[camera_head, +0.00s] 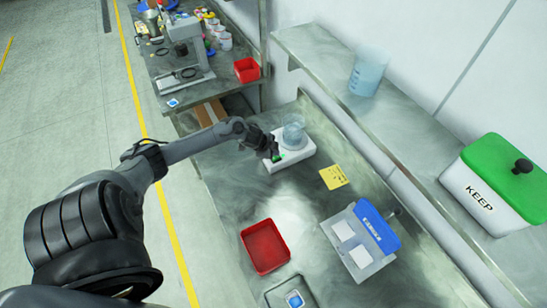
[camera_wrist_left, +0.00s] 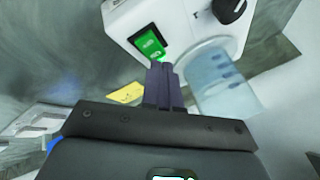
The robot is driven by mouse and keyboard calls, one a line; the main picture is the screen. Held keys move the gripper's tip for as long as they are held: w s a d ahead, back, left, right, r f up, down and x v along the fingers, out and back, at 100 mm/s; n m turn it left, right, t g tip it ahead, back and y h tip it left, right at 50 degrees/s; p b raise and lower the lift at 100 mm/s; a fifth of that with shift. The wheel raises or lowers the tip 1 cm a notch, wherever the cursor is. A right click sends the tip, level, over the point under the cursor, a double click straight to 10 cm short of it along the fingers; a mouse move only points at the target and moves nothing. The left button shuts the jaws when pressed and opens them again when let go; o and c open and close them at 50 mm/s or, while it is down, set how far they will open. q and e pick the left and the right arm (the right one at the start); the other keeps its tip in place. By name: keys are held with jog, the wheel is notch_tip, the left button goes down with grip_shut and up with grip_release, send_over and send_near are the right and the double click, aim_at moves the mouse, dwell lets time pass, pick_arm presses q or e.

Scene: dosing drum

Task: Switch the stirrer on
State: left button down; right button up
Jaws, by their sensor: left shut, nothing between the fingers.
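The stirrer is a white box (camera_head: 301,154) on the metal bench, with a clear beaker (camera_head: 293,134) on top. In the left wrist view the stirrer's white body (camera_wrist_left: 195,22) shows a green rocker switch (camera_wrist_left: 149,43) and a black knob (camera_wrist_left: 232,9). The beaker (camera_wrist_left: 212,78) shows there too, with bluish contents. My left gripper (camera_head: 276,158) is at the stirrer's front face by the switch. Its fingers (camera_wrist_left: 157,68) are shut and empty, tips close to the green switch's lower end; I cannot tell whether they touch. My right gripper is not in view.
A yellow note (camera_head: 334,176) lies on the bench right of the stirrer. A red tray (camera_head: 265,247) and a blue-and-white box (camera_head: 360,240) are nearer. A shelf holds a large beaker (camera_head: 368,72) and a green-lidded KEEP bin (camera_head: 490,190).

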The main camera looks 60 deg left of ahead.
aim_at(277, 157)
pick_arm(q)
jog(key=shift+r, duration=0.15)
jog(key=r+p, duration=0.2)
jog(key=w+r+p, duration=0.1)
jog(key=r+p, duration=0.1)
jog(key=shift+w+r, duration=0.15)
jog(key=shift+r, duration=0.15)
dwell(0.3)
